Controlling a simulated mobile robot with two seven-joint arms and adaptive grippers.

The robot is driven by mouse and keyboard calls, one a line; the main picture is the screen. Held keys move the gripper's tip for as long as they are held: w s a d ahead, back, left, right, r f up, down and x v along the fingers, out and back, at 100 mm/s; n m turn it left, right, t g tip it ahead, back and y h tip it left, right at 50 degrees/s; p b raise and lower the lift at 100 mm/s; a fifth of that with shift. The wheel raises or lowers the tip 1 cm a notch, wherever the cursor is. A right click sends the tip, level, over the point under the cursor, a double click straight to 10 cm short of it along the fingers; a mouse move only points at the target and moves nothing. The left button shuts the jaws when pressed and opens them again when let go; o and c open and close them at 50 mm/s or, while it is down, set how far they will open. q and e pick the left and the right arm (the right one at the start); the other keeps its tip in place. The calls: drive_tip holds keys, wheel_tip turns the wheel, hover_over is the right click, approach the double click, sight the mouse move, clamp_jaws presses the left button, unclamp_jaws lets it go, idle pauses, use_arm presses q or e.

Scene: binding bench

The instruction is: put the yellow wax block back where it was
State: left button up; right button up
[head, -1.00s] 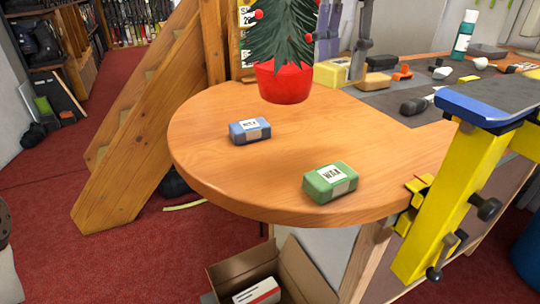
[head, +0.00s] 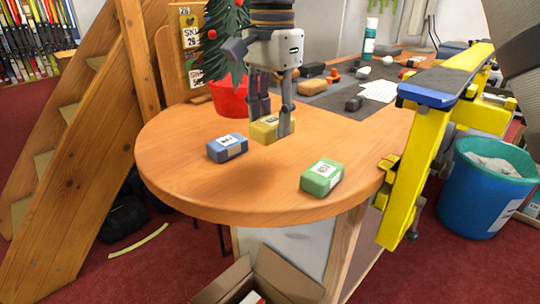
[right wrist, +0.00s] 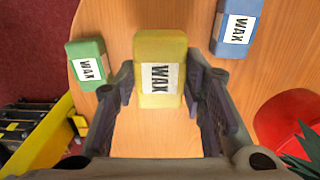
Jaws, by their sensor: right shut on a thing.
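The yellow wax block (head: 266,130) is held in my right gripper (head: 271,118), over the rounded end of the wooden bench (head: 180,177). In the right wrist view the yellow block (right wrist: 160,98) sits between the two fingers (right wrist: 161,92), its WAX label toward the camera. A blue wax block (head: 227,148) lies on the bench to its left, and a green wax block (head: 322,176) lies nearer the front edge to its right. Whether the yellow block touches the bench is hard to tell; it appears slightly above it. My left gripper is out of view.
A red pot (head: 229,99) with a small tree stands behind the gripper. A yellow clamp-like stand with a blue end (head: 428,97) rises at the bench's right edge. A grey mat with tools lies farther back. An open cardboard box (head: 283,278) is on the floor in front.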

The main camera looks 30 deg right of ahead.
sight(272, 120)
wheel_tip(272, 120, down, 6)
drive_tip(key=shift+r, duration=0.1)
drive_tip(key=o, duration=1.2)
drive_tip(key=shift+f, duration=0.2)
drive_tip(key=shift+o, duration=0.2)
wheel_tip(272, 120, up, 12)
drive_tip(key=shift+r, duration=0.15)
